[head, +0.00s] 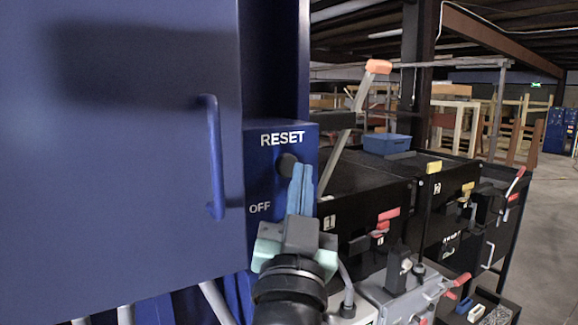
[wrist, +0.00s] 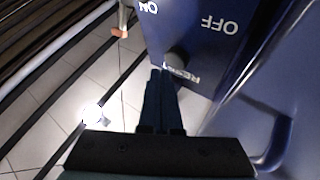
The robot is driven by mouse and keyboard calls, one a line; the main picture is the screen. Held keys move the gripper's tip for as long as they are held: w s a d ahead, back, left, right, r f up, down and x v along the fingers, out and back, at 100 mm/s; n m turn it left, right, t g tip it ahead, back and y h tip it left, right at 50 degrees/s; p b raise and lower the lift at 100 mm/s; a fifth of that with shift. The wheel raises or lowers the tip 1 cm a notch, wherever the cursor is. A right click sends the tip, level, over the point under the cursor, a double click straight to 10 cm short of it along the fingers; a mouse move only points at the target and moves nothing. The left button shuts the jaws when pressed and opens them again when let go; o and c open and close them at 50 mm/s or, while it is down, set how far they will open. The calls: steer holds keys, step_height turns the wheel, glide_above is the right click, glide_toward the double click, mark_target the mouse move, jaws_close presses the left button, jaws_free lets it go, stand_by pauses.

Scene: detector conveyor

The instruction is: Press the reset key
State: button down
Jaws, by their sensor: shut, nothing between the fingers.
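The reset key appears as a dark round knob (head: 287,165) under the white RESET label on a blue control box (head: 262,190). In the wrist view the knob (wrist: 177,58) sits beside the RESET lettering, which is upside down there. My gripper (head: 302,168) is shut and empty, its two blue fingers together and pointing up at the box face. In the head view the fingertips lie just right of the knob and partly overlap its edge. In the wrist view the fingertips (wrist: 162,73) end just left of and below the knob. Whether they touch it I cannot tell.
A large blue door with a handle (head: 212,157) stands left of the box; the handle (wrist: 273,143) also shows in the wrist view. An OFF label (head: 260,208) is below the knob. Black conveyor units (head: 368,180) with levers stand to the right. Bare floor (head: 548,230) lies far right.

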steer(key=shift+w+a, duration=0.1)
steer(key=shift+w, duration=0.05)
stand_by(0.7)
steer(key=shift+w+a, duration=0.15)
steer(key=shift+w, duration=0.1)
steer(key=shift+w+a+b, duration=0.3)
steer(key=shift+w+b, duration=0.05)
steer(key=shift+b, duration=0.1)
stand_by(0.7)
stand_by(0.3)
steer(key=shift+s+d, duration=0.55)
steer(key=shift+s, duration=0.15)
steer(key=shift+s+d+p, duration=0.3)
steer(key=shift+s+d, duration=0.45)
steer(key=shift+s, duration=0.3)
steer(key=shift+s+d+p, duration=0.25)
steer(key=shift+s+d, duration=0.45)
steer(key=shift+s, duration=0.3)
steer(key=s+r+n+t, duration=0.3)
steer(key=s+r, duration=0.9)
steer(key=shift+s+a+r+t+y+b, duration=0.2)
steer(key=shift+a+t+y+b, duration=0.1)
steer(key=shift+y+b, duration=0.1)
